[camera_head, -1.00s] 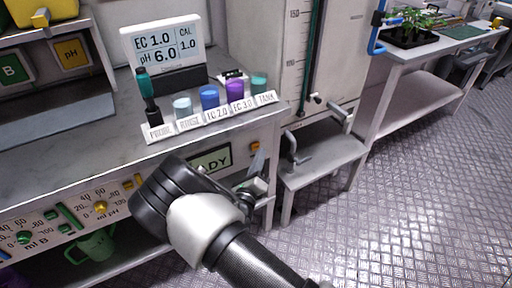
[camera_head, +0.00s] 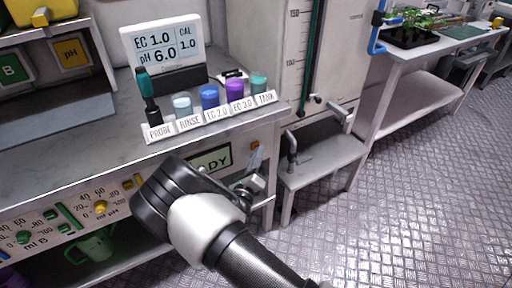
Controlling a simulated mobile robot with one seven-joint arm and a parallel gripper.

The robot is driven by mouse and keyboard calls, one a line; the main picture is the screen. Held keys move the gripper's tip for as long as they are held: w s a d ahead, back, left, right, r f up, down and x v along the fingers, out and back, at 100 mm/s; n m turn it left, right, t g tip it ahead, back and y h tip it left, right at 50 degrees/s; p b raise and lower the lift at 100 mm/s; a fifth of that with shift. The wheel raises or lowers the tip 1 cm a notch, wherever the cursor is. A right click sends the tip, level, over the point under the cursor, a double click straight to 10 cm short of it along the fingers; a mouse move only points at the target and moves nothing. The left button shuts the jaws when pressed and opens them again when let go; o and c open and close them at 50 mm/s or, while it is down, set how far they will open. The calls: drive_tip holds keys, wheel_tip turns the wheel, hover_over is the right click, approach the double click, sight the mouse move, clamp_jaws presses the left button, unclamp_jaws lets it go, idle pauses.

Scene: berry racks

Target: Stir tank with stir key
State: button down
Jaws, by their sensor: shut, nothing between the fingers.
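The tank (camera_head: 275,45) is a tall pale box with a level scale marked 150 and 100 and a dark green vertical tube. I cannot pick out the stir key for certain. A grey bent handle (camera_head: 291,145) stands on the low bench in front of the tank, and a second lever (camera_head: 338,111) sits at the tank's lower right. My gripper (camera_head: 256,168) is shut and empty, mostly hidden behind my wrist. It is by the front right corner of the workbench, left of the low bench and apart from the handles.
The workbench (camera_head: 95,125) holds a meter reading EC 1.0 and pH 6.0 (camera_head: 162,48), a probe (camera_head: 147,90) and several labelled cups, one labelled TANK (camera_head: 258,84). The low bench (camera_head: 325,160) is mostly bare. Open metal floor (camera_head: 420,190) lies to the right.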

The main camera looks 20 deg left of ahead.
drive_tip(key=shift+w+a, duration=0.2)
idle(0.6)
drive_tip(key=shift+s+d+p, duration=0.45)
drive_tip(key=shift+s+d, duration=0.15)
drive_tip(key=shift+d, duration=0.1)
drive_tip(key=shift+s+d+p, duration=1.2)
drive_tip(key=shift+s+d, duration=0.45)
drive_tip(key=shift+d, duration=0.25)
